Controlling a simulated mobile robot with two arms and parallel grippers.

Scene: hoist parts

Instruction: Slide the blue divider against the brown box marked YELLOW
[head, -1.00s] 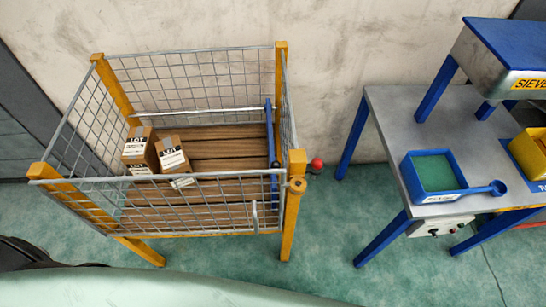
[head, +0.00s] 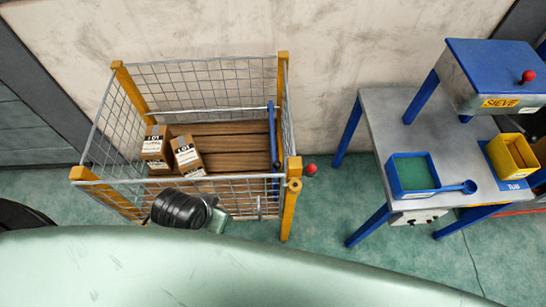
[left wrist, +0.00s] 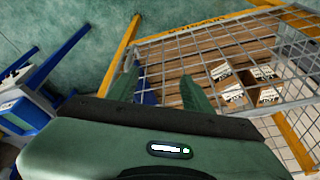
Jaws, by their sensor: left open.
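The blue divider (head: 273,140) stands upright near the right end of the slatted wire cage. Two brown boxes with white labels stand toward the cage's left end, a left one (head: 155,147) and a right one (head: 186,155). The word YELLOW cannot be read on either. A wide gap of bare slats separates divider and boxes. My left arm reaches the cage's near side. In the left wrist view my left gripper (left wrist: 158,73) is open over the mesh, with a piece of blue, likely the divider (left wrist: 147,92), showing between its fingers. My right gripper is out of view.
The wire cage has yellow posts (head: 289,200) and a near mesh wall (head: 235,184). A red knob (head: 310,169) sits by its right post. A metal table (head: 385,120) at right carries a blue tray (head: 397,178), a yellow tub (head: 512,154) and a sieve stand (head: 490,70).

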